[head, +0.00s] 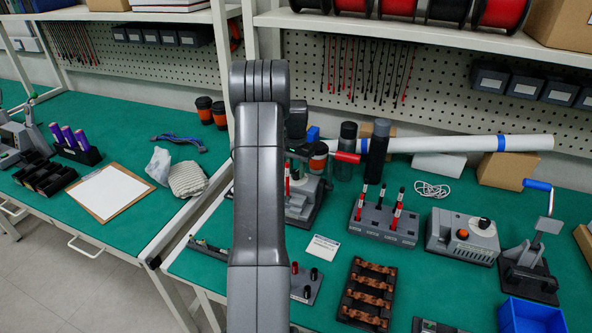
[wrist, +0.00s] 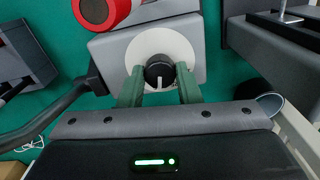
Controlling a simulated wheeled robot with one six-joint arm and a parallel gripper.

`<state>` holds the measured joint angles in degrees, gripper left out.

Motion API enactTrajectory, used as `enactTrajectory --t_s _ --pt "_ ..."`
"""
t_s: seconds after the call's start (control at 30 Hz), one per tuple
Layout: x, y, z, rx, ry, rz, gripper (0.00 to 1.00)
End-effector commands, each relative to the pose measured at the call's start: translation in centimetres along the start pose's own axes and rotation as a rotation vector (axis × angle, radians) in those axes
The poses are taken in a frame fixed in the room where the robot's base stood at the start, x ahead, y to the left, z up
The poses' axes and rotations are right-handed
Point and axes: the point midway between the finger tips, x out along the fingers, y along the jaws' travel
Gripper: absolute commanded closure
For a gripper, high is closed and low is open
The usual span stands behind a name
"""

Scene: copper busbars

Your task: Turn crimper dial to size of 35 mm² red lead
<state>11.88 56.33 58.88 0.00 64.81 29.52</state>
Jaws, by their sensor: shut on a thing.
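In the wrist view, the black dial knob (wrist: 159,72) sits on a white disc (wrist: 150,45) on the grey crimper body (wrist: 112,50). A pale pointer line on the knob points toward the bottom of the picture. The two green fingers of my gripper (wrist: 161,86) are shut on the knob, one on each side. I cannot read any size marks on the disc.
A round red part (wrist: 97,10) sits close beside the dial. In the head view, a grey box with an orange button (head: 463,236) and a blue-handled tool (head: 530,240) stand to the right. A tray of copper pieces (head: 347,305) lies at the front.

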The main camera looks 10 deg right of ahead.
Motion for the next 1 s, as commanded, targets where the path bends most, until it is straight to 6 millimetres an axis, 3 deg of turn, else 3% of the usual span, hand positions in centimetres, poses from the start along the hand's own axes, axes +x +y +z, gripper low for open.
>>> enactTrajectory --t_s 0.73,0.77,0.87,1.0 --pt "-0.12 -0.02 -0.07 0.090 0.002 -0.001 0.92" --pt "-0.12 -0.03 -0.07 0.090 0.003 -0.001 0.68" --pt "-0.10 -0.02 -0.06 0.090 0.002 -0.001 0.48" --pt "-0.07 -0.02 -0.04 0.090 0.001 -0.001 0.48"
